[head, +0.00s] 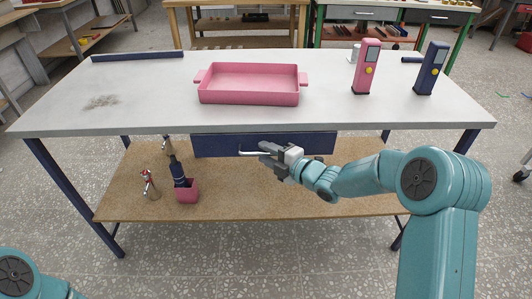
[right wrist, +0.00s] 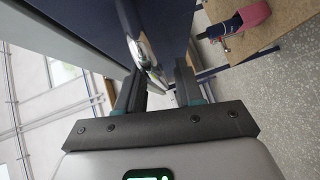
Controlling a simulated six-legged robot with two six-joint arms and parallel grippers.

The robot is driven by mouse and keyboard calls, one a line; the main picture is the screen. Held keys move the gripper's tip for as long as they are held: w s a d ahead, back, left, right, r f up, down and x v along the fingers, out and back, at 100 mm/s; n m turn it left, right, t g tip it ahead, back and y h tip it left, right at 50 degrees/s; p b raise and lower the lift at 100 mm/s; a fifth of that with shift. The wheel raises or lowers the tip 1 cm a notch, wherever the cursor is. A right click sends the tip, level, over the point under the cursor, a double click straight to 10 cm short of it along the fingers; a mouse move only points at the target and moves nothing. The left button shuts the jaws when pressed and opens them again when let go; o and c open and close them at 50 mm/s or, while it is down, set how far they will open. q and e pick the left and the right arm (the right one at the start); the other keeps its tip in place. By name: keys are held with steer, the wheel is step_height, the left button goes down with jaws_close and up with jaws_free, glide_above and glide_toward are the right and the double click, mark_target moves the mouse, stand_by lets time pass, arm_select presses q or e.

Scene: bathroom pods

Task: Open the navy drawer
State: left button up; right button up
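The navy drawer (head: 225,145) hangs under the front edge of the grey-topped table, and its front looks flush and shut. Its silver bar handle (head: 252,153) runs across the front; my right gripper hides part of it. My right gripper (head: 270,156) is at the handle, in front of the drawer. In the right wrist view the fingers (right wrist: 160,82) are apart, with the handle (right wrist: 146,55) running between or just beyond their tips. I cannot tell whether they touch it. My left gripper is out of view; only part of my left arm shows at bottom left.
On the tabletop (head: 200,118) are a pink tray (head: 250,98), a pink device (head: 365,68), a navy device (head: 430,70) and a navy bar (head: 138,56). The lower shelf (head: 250,198) holds a pink box (head: 187,193) and bottles. Floor in front is clear.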

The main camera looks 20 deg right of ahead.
steer(key=shift+w+a, duration=0.2)
steer(key=shift+w, duration=0.15)
jaws_close()
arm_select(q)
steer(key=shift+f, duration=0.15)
arm_select(e)
steer(key=shift+s+f, duration=0.1)
steer(key=shift+f, duration=0.05)
